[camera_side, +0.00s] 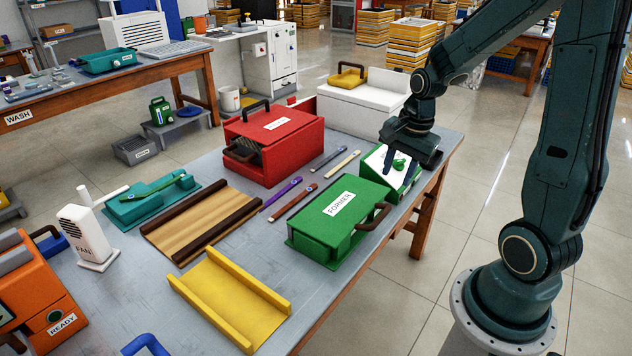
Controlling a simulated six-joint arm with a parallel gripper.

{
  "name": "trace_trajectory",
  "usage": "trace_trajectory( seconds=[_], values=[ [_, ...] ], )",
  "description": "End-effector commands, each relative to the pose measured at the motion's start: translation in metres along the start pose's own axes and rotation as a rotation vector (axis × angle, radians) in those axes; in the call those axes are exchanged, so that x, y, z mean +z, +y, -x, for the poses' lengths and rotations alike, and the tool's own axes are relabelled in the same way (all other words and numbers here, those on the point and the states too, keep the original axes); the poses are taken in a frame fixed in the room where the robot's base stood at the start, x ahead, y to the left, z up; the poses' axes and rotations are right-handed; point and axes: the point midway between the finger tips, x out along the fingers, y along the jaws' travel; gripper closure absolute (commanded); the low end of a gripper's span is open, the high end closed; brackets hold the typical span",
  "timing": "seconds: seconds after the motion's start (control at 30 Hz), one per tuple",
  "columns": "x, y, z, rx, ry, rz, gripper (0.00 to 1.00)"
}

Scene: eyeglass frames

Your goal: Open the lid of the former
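The former (320,228) is a green box with a white "FORMER" label on its top, standing near the table's front right edge. Its lid looks closed. A brown handle (378,217) is on its right side. My gripper (399,172) points down behind and to the right of the former, over a small green and white unit (374,162) with a green knob. Its two dark fingers look spread apart, one on each side of the knob in the picture. I cannot tell whether they touch the unit. Nothing shows held, and my gripper is apart from the brown handle.
A red box (290,150) with dark handles stands behind the former. Several slim sticks, including a purple one (281,193), lie between them. A yellow channel (228,300) and a brown-railed wooden tray (190,232) lie to the left. Floor is open beyond the table's right edge.

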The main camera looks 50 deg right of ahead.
Motion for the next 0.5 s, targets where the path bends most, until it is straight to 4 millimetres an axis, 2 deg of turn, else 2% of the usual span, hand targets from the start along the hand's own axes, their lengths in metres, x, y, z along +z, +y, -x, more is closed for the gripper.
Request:
trace_trajectory(
  seconds=[0.5],
  values=[
    [0.001, 0.001, -0.058, 0.004, -0.002, 0.001, 0.64]
  ],
)
